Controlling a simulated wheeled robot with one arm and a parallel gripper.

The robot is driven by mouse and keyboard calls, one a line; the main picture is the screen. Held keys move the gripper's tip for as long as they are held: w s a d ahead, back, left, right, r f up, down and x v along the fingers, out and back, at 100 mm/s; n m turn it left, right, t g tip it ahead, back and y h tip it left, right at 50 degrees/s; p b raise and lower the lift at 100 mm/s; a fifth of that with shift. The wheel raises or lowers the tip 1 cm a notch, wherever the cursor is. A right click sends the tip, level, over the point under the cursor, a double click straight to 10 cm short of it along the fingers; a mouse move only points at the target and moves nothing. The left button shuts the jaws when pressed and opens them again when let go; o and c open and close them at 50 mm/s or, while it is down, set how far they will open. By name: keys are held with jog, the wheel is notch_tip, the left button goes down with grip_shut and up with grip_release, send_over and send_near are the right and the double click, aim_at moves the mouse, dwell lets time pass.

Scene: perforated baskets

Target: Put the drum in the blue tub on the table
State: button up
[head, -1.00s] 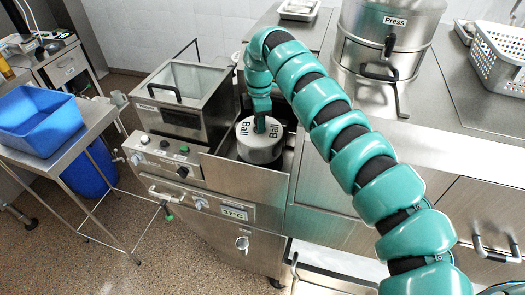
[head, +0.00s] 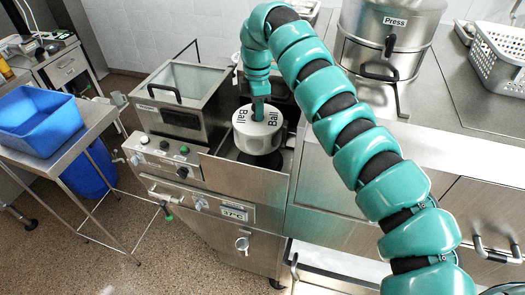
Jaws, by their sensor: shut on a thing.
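The drum is a pale grey cylinder (head: 258,136) with the word "Ball" on its top twice. My gripper (head: 258,110) comes down on the top middle of the drum and is shut on it; its fingertips are small and partly hidden. The drum is upright, over the open right-hand well of the steel machine (head: 232,172). A dark round part shows below it. The blue tub (head: 40,145) stands on a steel table (head: 85,130) at the far left, and no contents show in it.
Left of the drum, the machine has a glass-lidded box (head: 180,95). A blue barrel (head: 88,172) stands under the table. A steel vessel marked "Press" (head: 388,45) and a grey perforated basket (head: 500,62) are at the right. Floor shows between machine and table.

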jog(key=shift+s+a+r+p, duration=0.1)
jog(key=shift+s+r+p, duration=0.2)
jog(key=shift+r, duration=0.75)
jog(key=shift+s+a+r+p, duration=0.15)
jog(key=shift+r+p, duration=0.2)
jog(key=shift+r, duration=0.75)
jog(key=shift+s+d+r+p, duration=0.1)
jog(key=shift+s+r+p, duration=0.2)
jog(key=shift+r, duration=0.75)
jog(key=shift+a, duration=0.2)
